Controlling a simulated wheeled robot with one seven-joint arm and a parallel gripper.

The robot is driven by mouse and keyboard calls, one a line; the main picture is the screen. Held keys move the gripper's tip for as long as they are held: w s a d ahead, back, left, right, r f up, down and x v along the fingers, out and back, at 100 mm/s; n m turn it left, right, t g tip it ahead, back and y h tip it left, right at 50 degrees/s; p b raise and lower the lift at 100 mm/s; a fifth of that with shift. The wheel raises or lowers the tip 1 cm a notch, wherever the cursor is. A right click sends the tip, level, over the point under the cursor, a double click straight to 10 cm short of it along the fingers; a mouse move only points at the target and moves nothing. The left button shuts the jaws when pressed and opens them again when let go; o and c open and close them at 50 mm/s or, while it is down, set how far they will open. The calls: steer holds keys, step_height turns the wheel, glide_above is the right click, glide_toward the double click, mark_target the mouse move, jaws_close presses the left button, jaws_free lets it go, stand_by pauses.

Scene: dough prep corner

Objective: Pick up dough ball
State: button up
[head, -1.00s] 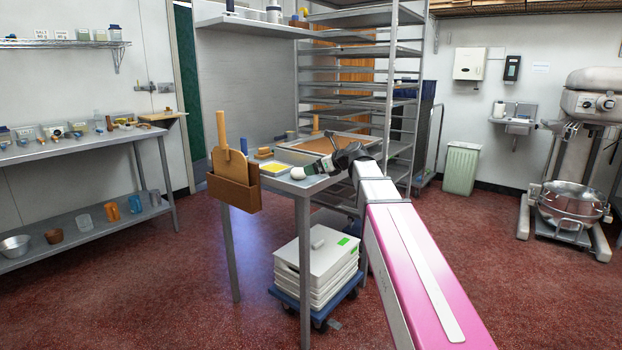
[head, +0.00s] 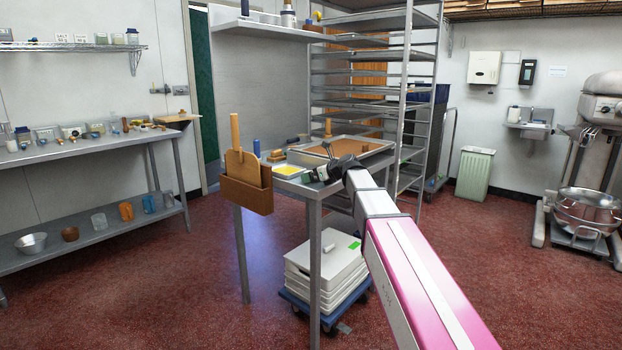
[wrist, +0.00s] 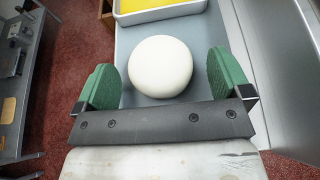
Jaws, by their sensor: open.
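The dough ball (wrist: 160,67) is a smooth, whitish round lump on a grey surface in the wrist view. My gripper (wrist: 161,76) is open, with its green fingers on the left and right of the ball. A narrow gap shows between the ball and each finger, and nothing is gripped. In the head view my gripper (head: 312,175) is low over the near end of the metal table (head: 316,190). There the ball cannot be clearly made out behind or beside the gripper.
A yellow-bottomed tray (wrist: 160,10) lies just beyond the ball. A wooden holder (head: 247,193) with a paddle hangs on the table's left edge. A large tray (head: 345,150) lies further back, and a tall rack (head: 405,100) stands behind. White stacked boxes (head: 325,270) sit below.

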steer(key=shift+w+a+f, duration=0.15)
steer(key=shift+w+a, duration=0.15)
steer(key=shift+a, duration=0.1)
steer(key=c, duration=1)
steer(key=shift+c, duration=0.2)
steer(key=shift+r, duration=0.5)
steer(key=r, duration=0.3)
steer(key=shift+s+a+r, duration=0.25)
steer(key=shift+s+r, duration=0.1)
steer(key=shift+s, duration=0.05)
steer(key=s+a+r, duration=0.6)
steer(key=s+a, duration=0.1)
steer(key=s, duration=0.1)
steer(key=shift+r, duration=0.15)
steer(key=shift+r, duration=0.1)
